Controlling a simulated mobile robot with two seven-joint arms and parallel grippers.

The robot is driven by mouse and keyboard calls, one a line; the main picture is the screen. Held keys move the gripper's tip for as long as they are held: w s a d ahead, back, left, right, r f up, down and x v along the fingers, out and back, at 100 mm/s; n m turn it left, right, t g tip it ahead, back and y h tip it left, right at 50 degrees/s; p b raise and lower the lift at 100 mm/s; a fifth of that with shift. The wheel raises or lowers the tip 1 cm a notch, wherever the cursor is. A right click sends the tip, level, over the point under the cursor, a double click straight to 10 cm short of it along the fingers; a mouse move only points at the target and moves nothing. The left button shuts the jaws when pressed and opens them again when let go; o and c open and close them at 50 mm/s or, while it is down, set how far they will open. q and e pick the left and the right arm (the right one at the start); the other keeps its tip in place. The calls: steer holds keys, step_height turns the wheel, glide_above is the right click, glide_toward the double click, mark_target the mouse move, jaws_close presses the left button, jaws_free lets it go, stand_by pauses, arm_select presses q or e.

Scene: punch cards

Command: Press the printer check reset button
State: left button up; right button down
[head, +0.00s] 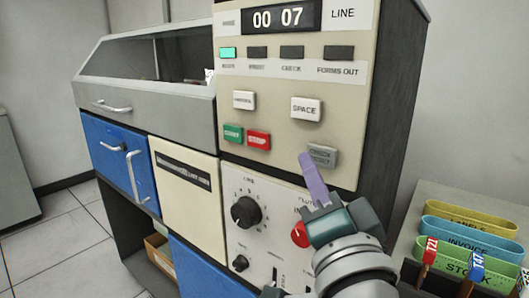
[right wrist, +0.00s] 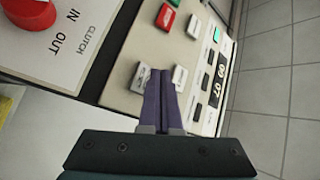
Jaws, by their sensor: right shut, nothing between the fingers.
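The check reset button (head: 322,156) is a grey key at the lower right of the beige printer panel. It also shows in the right wrist view (right wrist: 140,77), just left of my fingertips. My right gripper (head: 304,157) is shut and empty, its purple fingers pointing up at the panel. In the head view its tips overlap the left edge of the button. In the right wrist view the closed fingertips (right wrist: 160,73) appear between the check reset button and the white space button (right wrist: 179,77). I cannot tell whether they touch the panel. My left gripper is not in view.
The green start (head: 233,133) and red stop (head: 258,140) buttons are left of my fingers. A red clutch knob (head: 299,234) and black dial (head: 246,212) sit below. The counter (head: 281,18) reads 00 07; one lamp (head: 228,53) is lit green. Card trays (head: 471,216) stand at right.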

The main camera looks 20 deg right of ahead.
steer(key=shift+s+a+p, duration=0.15)
steer(key=shift+s+a, duration=0.5)
steer(key=shift+a, duration=0.15)
steer(key=shift+s+a+p, duration=0.15)
steer(key=shift+s+a, duration=0.45)
steer(key=shift+a, duration=0.2)
